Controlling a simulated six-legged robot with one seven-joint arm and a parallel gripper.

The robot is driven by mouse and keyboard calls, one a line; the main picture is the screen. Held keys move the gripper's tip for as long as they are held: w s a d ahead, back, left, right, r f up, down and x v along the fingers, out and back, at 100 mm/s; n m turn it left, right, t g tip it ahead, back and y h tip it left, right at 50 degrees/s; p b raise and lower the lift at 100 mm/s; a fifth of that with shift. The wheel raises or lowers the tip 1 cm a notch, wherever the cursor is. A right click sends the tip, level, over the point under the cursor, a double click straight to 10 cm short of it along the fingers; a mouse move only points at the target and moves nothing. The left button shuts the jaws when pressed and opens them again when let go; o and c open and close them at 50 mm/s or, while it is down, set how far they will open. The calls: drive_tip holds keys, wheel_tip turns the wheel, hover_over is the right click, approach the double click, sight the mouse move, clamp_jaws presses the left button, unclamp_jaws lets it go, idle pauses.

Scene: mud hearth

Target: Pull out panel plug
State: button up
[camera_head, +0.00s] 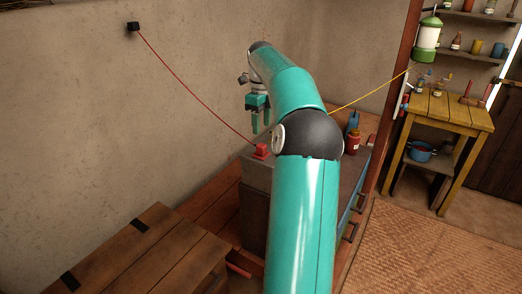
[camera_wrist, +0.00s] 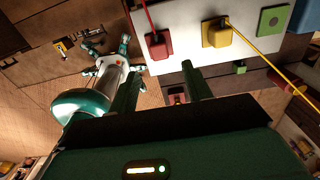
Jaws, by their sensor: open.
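A red plug (camera_head: 261,151) with a red cable sits on top of a grey box (camera_head: 255,185). In the wrist view, the red plug (camera_wrist: 158,46) and a yellow plug (camera_wrist: 216,33) with a yellow cable sit on a pale panel (camera_wrist: 240,60). A green square with a dark centre (camera_wrist: 272,20) lies beside them. My gripper (camera_head: 261,128) points down, open and empty, above the red plug and apart from it. Its fingers show below the plugs in the wrist view (camera_wrist: 161,68). In the head view my arm hides the yellow plug and much of the panel.
The red cable (camera_head: 185,85) rises to a black wall box (camera_head: 133,26). The yellow cable (camera_head: 370,95) runs up toward a green-white lantern (camera_head: 427,38). A red jar (camera_head: 354,140) stands right of my arm. A wooden chest (camera_head: 150,255) fills the front left.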

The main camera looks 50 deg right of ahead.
sight(261, 145)
drive_tip(key=shift+f, duration=4.5)
clamp_jaws()
drive_tip(key=shift+r, duration=3.05)
